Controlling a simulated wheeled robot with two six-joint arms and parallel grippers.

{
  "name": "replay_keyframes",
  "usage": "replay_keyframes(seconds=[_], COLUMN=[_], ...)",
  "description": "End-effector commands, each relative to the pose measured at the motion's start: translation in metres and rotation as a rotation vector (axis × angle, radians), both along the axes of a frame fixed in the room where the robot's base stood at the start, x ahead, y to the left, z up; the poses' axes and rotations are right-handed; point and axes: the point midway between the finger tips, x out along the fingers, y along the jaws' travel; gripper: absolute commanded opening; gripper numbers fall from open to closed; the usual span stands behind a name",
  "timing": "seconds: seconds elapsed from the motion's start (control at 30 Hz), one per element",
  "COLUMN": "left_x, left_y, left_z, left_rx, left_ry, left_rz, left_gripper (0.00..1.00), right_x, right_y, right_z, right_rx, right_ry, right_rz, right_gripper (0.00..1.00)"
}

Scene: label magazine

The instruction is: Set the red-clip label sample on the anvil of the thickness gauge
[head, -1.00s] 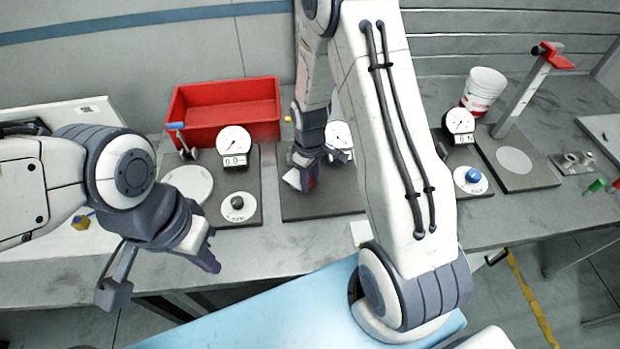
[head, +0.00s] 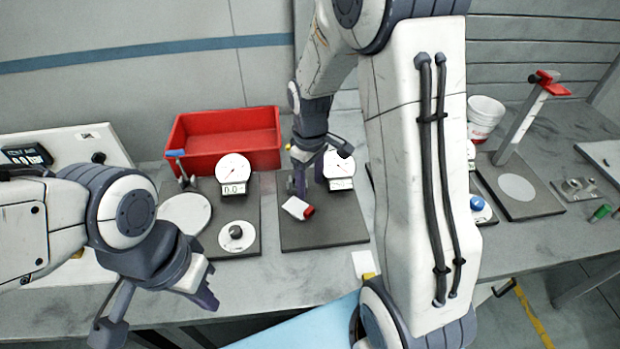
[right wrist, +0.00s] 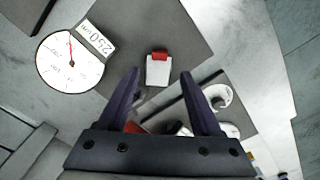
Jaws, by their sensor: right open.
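The label sample (head: 296,207), a small white piece with a red clip, lies on the dark base plate (head: 330,234) of the middle dial gauge (head: 339,165). It also shows in the right wrist view (right wrist: 158,72), flat and clear of the fingers. I cannot tell whether the anvil is under it. My right gripper (head: 318,166) is open and empty, above and behind the sample, in front of the gauge; its spread fingers also show in the right wrist view (right wrist: 160,88). My left gripper (head: 155,312) is open and empty over the table's front edge.
A second dial gauge (head: 233,170) with a black knob stands to the left, near a round white disc (head: 184,213). A red bin (head: 222,140) is behind. A white bucket (head: 485,117) and a red-topped stand (head: 520,122) are at right. My right arm hides part of the bench.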

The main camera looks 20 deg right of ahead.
Motion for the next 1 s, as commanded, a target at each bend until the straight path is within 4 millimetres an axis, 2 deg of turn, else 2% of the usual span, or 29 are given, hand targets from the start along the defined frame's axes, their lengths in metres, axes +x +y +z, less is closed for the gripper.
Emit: replay_keyframes(seconds=[0.13, 0.2, 0.27, 0.33, 0.4, 0.47, 0.5, 0.6, 0.7, 0.8, 1.0], left_x=[0.000, 0.000, 0.000, 0.000, 0.000, 0.000, 0.000, 0.000, 0.000, 0.000, 0.000], left_y=[0.000, 0.000, 0.000, 0.000, 0.000, 0.000, 0.000, 0.000, 0.000, 0.000, 0.000], left_z=[-0.003, -0.004, -0.004, -0.003, -0.003, -0.003, -0.003, -0.004, -0.004, -0.004, -0.004], left_rx=[0.000, 0.000, 0.000, 0.000, 0.000, 0.000, 0.000, 0.000, 0.000, 0.000, 0.000], left_ry=[0.000, 0.000, 0.000, 0.000, 0.000, 0.000, 0.000, 0.000, 0.000, 0.000, 0.000], left_rz=[0.000, 0.000, 0.000, 0.000, 0.000, 0.000, 0.000, 0.000, 0.000, 0.000, 0.000], left_gripper=[0.00, 0.00, 0.00, 0.00, 0.00, 0.00, 0.00, 0.00, 0.00, 0.00, 0.00], right_x=[0.001, -0.002, -0.009, -0.026, -0.055, -0.085, -0.107, -0.156, -0.194, -0.214, -0.220], right_y=[0.000, 0.007, 0.022, 0.051, 0.086, 0.113, 0.127, 0.150, 0.159, 0.161, 0.161], right_z=[0.016, 0.023, 0.031, 0.044, 0.059, 0.069, 0.074, 0.083, 0.086, 0.086, 0.086], right_rx=[0.000, 0.001, 0.004, 0.012, 0.024, 0.037, 0.046, 0.067, 0.082, 0.091, 0.092], right_ry=[-0.001, -0.004, -0.007, -0.015, -0.022, -0.027, -0.027, -0.025, -0.018, -0.012, -0.009], right_rz=[0.000, 0.006, 0.017, 0.036, 0.060, 0.078, 0.089, 0.114, 0.129, 0.135, 0.133], right_gripper=[0.66, 0.66, 0.66, 0.66, 0.66, 0.66, 0.66, 0.66, 0.66, 0.66, 0.66])
